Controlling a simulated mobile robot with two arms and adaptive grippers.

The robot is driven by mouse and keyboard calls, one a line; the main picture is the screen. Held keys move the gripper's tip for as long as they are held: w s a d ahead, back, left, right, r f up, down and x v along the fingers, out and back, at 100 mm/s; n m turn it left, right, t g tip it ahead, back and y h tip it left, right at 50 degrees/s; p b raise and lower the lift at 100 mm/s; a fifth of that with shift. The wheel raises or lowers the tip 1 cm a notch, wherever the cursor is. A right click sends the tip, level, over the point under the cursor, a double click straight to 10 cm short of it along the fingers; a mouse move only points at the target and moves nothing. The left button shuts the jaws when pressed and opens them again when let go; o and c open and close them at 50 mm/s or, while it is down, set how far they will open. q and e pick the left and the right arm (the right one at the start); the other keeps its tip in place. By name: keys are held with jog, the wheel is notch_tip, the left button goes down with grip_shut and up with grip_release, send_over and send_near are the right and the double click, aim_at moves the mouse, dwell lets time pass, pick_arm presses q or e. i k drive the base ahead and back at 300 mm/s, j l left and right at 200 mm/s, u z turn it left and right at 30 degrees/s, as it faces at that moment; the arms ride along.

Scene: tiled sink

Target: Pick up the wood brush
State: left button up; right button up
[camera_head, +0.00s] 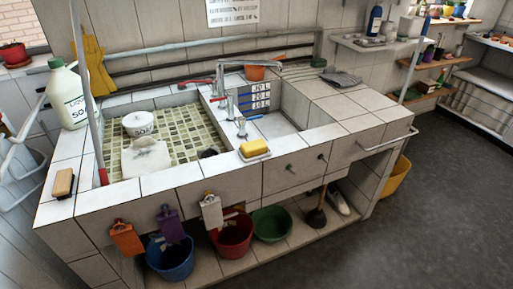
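The wood brush (63,183) lies on the tiled counter (60,210) at the left front corner of the sink unit. It is a small brown wooden block with a darker side. Nothing touches it from above. Neither of my grippers shows in the head view, so I cannot see whether they are open or shut.
A white soap jug (67,97) stands behind the brush. A pole (86,90) rises right of it. A yellow sponge (254,147) lies on the front ledge. Colored tags and buckets, including a blue bucket (170,262), are below. Floor (440,220) is clear at right.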

aim_at(63, 185)
jog(key=u, duration=0.95)
